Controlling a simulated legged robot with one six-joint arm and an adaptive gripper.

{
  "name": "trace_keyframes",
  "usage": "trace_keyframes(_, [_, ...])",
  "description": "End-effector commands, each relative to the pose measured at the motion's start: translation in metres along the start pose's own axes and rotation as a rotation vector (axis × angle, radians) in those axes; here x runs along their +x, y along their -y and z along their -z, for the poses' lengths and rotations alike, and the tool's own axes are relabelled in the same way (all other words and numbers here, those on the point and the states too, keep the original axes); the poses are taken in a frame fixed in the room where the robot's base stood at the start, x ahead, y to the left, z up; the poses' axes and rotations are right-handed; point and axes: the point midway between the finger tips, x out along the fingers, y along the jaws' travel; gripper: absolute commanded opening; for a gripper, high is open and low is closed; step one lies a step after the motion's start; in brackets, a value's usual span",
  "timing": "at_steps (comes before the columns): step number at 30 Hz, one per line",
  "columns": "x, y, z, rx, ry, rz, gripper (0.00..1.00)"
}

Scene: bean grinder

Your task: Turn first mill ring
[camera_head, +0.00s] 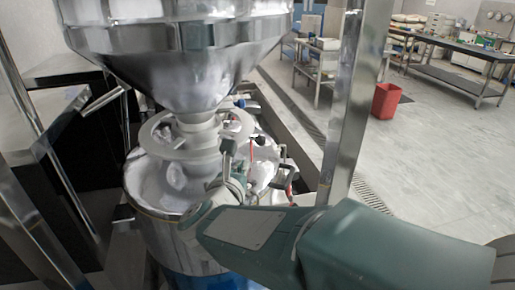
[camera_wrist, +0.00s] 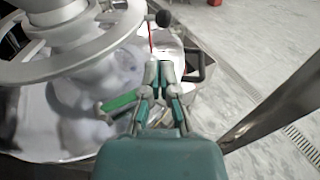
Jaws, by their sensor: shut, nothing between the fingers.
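The mill ring (camera_head: 146,138), a pale grey spoked wheel, sits around the neck below the big steel hopper (camera_head: 185,60). In the wrist view the ring (camera_wrist: 112,48) fills the upper left. My gripper (camera_head: 229,150) is beside the ring's right side, apart from it as far as I can see. In the wrist view my gripper (camera_wrist: 158,72) has its fingertips together with nothing between them, to the right of the rim. Part of the ring's far side is hidden by the neck and hopper.
A thin lever with a black knob (camera_wrist: 163,18) and a red rod stand close beyond my fingertips. A dark handle (camera_wrist: 196,66) is to their right. A steel post (camera_head: 349,100) rises right of the mill. A red bin (camera_head: 387,101) stands on open floor further back.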

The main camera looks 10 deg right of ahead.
Motion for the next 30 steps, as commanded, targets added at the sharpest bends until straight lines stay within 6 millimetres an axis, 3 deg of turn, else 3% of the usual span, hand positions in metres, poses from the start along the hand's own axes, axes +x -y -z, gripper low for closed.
trace_keyframes(4, [-0.003,0.002,0.007,0.02,-0.029,0.037,0.0])
trace_keyframes(8, [0.01,0.006,0.007,0.023,-0.031,0.041,0.0])
trace_keyframes(24, [0.107,0.005,0.011,0.018,-0.03,0.04,0.0])
trace_keyframes(30, [0.131,0.007,0.012,0.019,-0.031,0.037,0.0])
